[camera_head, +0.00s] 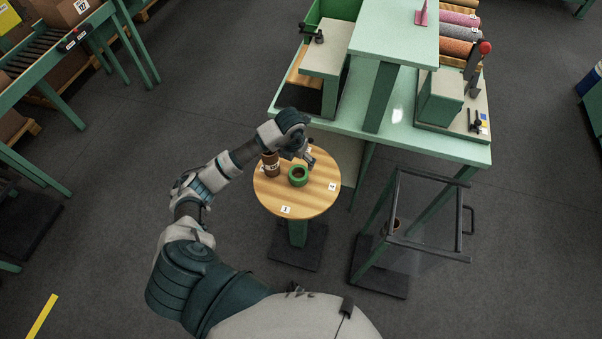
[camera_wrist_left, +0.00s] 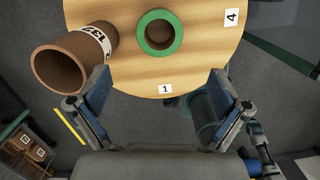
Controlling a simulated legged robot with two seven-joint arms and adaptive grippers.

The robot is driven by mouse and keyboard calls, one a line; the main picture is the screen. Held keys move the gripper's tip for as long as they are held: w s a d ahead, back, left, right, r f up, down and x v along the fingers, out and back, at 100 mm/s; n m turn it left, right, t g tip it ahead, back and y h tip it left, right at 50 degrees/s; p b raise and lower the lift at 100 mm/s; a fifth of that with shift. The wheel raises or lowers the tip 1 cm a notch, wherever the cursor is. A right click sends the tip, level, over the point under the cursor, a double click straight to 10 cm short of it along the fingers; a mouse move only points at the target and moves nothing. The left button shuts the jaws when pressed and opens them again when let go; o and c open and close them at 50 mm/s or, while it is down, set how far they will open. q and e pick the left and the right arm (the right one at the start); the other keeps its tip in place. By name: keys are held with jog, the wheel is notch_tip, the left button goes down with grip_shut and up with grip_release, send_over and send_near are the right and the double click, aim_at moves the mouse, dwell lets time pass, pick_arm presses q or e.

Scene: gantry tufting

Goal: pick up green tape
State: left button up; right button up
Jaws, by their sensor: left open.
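The green tape (camera_head: 298,176) is a thick roll lying flat on a round wooden table (camera_head: 310,203). It also shows near the top middle of the left wrist view (camera_wrist_left: 160,32). My left gripper (camera_head: 304,157) is over the table, just behind the tape in the head view. In the left wrist view its two fingers (camera_wrist_left: 163,92) are wide apart and empty, and the tape lies beyond the gap between them. A brown tube (camera_head: 271,164) with a printed white label stands beside the tape, to its left. My right gripper does not show.
The brown tube in the left wrist view (camera_wrist_left: 65,62) is close to the left finger. A green workbench (camera_head: 400,140) stands behind the round table. A dark-framed clear bin (camera_head: 410,215) stands to the right. The table's front part is clear, with number labels.

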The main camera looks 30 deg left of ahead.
aim_at(298, 172)
pick_arm(q)
jog(key=f, duration=0.4)
jog(key=w+f, duration=0.1)
jog(key=f, duration=0.1)
jog(key=shift+a+f, duration=0.3)
jog(key=shift+f, duration=0.05)
jog(key=f, duration=0.4)
jog(key=shift+w+d+f+p, duration=0.25)
jog(key=shift+w+f+p, duration=0.15)
jog(key=shift+a, duration=0.1)
jog(key=c, duration=1.2)
